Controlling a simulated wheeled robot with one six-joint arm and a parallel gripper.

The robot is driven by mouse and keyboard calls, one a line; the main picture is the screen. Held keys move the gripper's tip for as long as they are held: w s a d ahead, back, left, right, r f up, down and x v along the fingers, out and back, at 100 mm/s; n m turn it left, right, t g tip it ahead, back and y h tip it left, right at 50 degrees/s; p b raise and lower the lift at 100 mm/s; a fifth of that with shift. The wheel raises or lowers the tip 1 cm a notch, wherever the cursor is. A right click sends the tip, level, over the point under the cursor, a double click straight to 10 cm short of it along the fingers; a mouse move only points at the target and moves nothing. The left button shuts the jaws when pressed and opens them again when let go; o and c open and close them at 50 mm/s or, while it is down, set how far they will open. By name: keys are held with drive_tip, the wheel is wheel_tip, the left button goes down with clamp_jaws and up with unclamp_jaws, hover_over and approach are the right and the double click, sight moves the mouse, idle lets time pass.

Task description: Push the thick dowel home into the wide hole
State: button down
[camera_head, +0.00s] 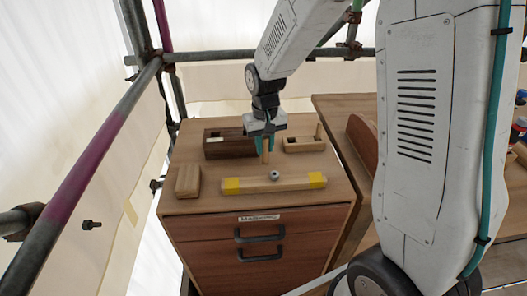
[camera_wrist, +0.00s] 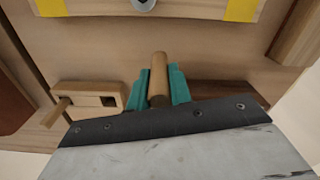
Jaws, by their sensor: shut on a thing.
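My gripper (camera_head: 265,143) has teal fingers and is shut on a light wooden dowel (camera_head: 265,157). In the wrist view the fingers (camera_wrist: 160,88) clasp the dowel (camera_wrist: 158,72), whose end sticks out past the fingertips. The light wooden block (camera_head: 303,145) stands to the right of my gripper, apart from the held dowel. A thinner peg (camera_head: 319,131) stands up at its right end. In the wrist view the block (camera_wrist: 82,92) shows a dark opening (camera_wrist: 108,101), and the thin peg (camera_wrist: 55,113) leans out at its other end. I cannot tell the opening's depth.
A dark wooden box (camera_head: 222,150) stands left of my gripper. A pale beam with yellow bands (camera_head: 250,186) and a grey round fitting (camera_head: 275,175) lies in front. A small block (camera_head: 188,181) sits at the left edge. Scaffold poles (camera_head: 95,135) stand left.

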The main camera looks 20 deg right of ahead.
drive_tip(key=shift+f, duration=1.25)
drive_tip(key=shift+f, duration=0.15)
drive_tip(key=c, duration=1.3)
unclamp_jaws()
